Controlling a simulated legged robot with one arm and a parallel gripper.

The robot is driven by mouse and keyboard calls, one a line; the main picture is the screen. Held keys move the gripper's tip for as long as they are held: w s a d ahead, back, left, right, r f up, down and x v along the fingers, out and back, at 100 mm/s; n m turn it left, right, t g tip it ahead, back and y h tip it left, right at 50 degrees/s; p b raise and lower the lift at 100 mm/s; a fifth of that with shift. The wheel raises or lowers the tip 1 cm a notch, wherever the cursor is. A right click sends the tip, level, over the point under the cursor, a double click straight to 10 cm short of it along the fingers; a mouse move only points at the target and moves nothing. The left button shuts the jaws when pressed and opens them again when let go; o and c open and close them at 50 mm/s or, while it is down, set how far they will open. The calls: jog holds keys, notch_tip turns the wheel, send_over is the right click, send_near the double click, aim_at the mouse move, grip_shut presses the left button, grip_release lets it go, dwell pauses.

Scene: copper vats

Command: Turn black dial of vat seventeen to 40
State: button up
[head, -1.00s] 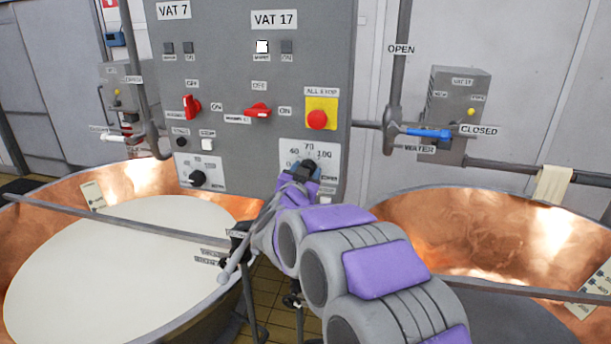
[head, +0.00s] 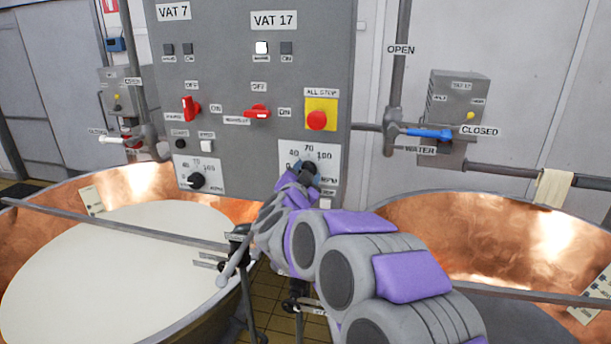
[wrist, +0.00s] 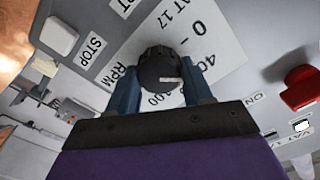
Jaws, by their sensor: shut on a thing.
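The black dial (wrist: 158,68) of vat seventeen sits on a white scale plate (head: 325,155) marked 0, 40, 70 and 100 in the head view. My gripper (head: 308,169) is at the dial. In the wrist view, the blue fingers of my gripper (wrist: 162,90) are shut on the dial, one on each side. A short white mark on the dial points right in the wrist view, roughly toward the 40 side. The exact setting cannot be told, since a finger covers part of the scale.
The grey panel also holds a red all-stop button (head: 317,120), a red vat 17 switch (head: 257,112) and the vat 7 dial (head: 196,181). Copper vats stand left (head: 140,180) and right (head: 540,230). A blue-handled water valve (head: 430,134) is at right.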

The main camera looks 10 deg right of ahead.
jog(key=shift+f, duration=0.1)
jog(key=o, duration=1)
jog(key=shift+o, duration=0.2)
jog(key=shift+a, duration=0.1)
jog(key=v, duration=1.7)
jog(key=shift+s+p, duration=0.15)
jog(key=shift+p, duration=0.25)
jog(key=shift+a, duration=0.1)
